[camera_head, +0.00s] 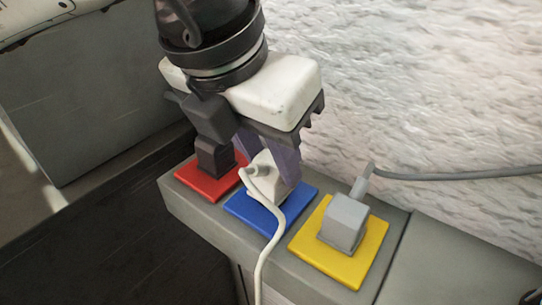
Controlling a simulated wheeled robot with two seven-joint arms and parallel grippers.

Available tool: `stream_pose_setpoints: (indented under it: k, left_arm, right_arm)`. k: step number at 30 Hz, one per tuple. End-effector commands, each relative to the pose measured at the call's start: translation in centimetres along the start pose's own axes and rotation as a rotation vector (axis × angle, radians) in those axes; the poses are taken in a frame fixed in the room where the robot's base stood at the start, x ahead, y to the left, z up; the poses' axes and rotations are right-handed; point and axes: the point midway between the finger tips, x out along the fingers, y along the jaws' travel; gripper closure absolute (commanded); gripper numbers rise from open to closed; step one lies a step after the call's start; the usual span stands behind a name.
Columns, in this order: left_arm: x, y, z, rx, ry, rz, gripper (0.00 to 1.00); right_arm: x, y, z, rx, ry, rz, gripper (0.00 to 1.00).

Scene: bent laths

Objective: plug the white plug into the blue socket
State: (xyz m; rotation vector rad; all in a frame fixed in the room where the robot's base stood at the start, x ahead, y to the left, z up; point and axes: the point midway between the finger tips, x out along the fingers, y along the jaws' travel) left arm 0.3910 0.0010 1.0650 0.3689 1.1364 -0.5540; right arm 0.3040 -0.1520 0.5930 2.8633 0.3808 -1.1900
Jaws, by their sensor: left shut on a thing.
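The white plug (264,177) with its white cord hangs over the blue socket (245,210), between the fingers of my left gripper (268,160). The gripper is shut on the plug from above. The plug is slightly tilted, and its lower end is at or just above the blue plate; I cannot tell whether it touches. The openings of the blue socket are hidden under the plug. My right gripper is not clearly in view.
A black plug (213,157) stands on the red socket (206,186) to the left. A grey plug (344,222) with a grey cord (455,174) stands on the yellow socket (347,275) to the right. All sit on a grey ledge (182,205) beside a rough white wall (420,80).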

Motion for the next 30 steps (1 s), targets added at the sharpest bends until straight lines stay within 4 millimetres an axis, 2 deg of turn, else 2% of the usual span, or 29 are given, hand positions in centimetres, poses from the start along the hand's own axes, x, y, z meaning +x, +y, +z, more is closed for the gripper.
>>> stream_pose_setpoints:
  k: [9, 30]
  left_arm:
    - [0.15, -0.02, 0.21, 0.000, -0.010, -0.001, 0.89]
    - [0.12, -0.02, 0.21, 0.000, -0.010, -0.001, 0.89]
  right_arm:
    - [0.70, 0.10, 0.86, 0.001, -0.004, 0.001, 1.00]
    - [0.63, 0.11, 0.52, 0.000, 0.003, 0.001, 1.00]
